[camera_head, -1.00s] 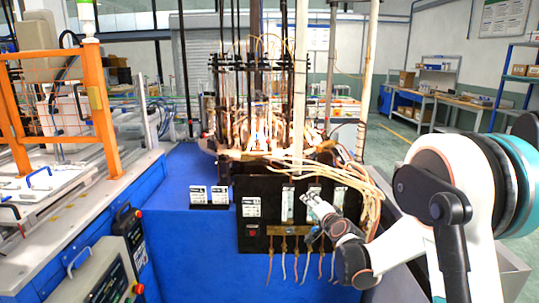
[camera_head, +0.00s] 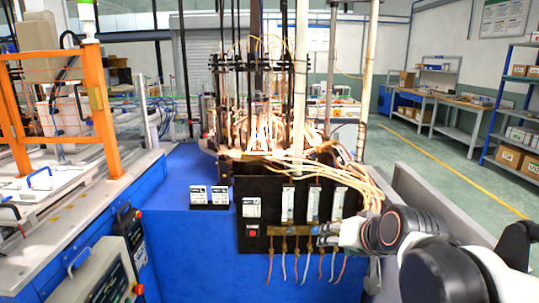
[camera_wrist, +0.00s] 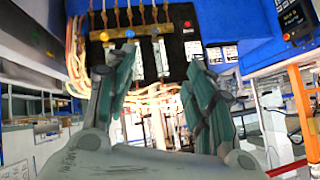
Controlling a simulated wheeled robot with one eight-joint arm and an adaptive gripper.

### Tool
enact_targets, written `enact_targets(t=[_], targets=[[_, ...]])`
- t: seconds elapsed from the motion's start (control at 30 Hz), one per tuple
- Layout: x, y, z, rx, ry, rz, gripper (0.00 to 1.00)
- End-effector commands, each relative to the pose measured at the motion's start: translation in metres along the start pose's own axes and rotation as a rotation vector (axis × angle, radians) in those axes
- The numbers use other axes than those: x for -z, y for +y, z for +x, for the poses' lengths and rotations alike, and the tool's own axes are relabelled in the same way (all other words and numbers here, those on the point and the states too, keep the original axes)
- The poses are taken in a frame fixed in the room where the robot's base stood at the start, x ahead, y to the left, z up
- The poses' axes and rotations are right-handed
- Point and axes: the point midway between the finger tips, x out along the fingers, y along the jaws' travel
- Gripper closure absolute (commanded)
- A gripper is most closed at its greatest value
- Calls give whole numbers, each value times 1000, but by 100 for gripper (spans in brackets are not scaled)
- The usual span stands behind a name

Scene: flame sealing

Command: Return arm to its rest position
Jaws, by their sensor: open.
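My gripper (camera_head: 324,231) is in front of the lower right of the black control panel (camera_head: 275,228). In the wrist view my gripper (camera_wrist: 157,72) has its two dark green fingers spread wide, with nothing held between them. The panel (camera_wrist: 172,45) shows beyond the fingers, upside down, with a yellow knob (camera_wrist: 103,36) and a blue knob (camera_wrist: 130,33). I cannot tell how far the fingertips are from the panel. My arm reaches in from the lower right of the head view.
The flame-sealing machine (camera_head: 262,125) stands above the blue base (camera_head: 185,255), with loose pale hoses (camera_head: 350,180) beside the panel. Orange framing (camera_head: 100,110) stands at left. A grey side wall (camera_head: 440,205) runs at right. Open floor (camera_head: 440,160) lies beyond it.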

Motion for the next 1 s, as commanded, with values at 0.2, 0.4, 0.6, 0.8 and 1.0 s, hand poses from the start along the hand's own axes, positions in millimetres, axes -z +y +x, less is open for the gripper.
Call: enact_targets(t=[0.2, 0.4, 0.6, 0.8, 1.0], targets=[[-62, 26, -53, -89, -89, -127, 51], [-111, 51, -86, -162, -160, -220, 51], [-135, 65, -101, -200, -197, -265, 51], [-138, 67, -102, -205, -203, -272, 51], [-137, 67, -102, -205, -203, -271, 51]])
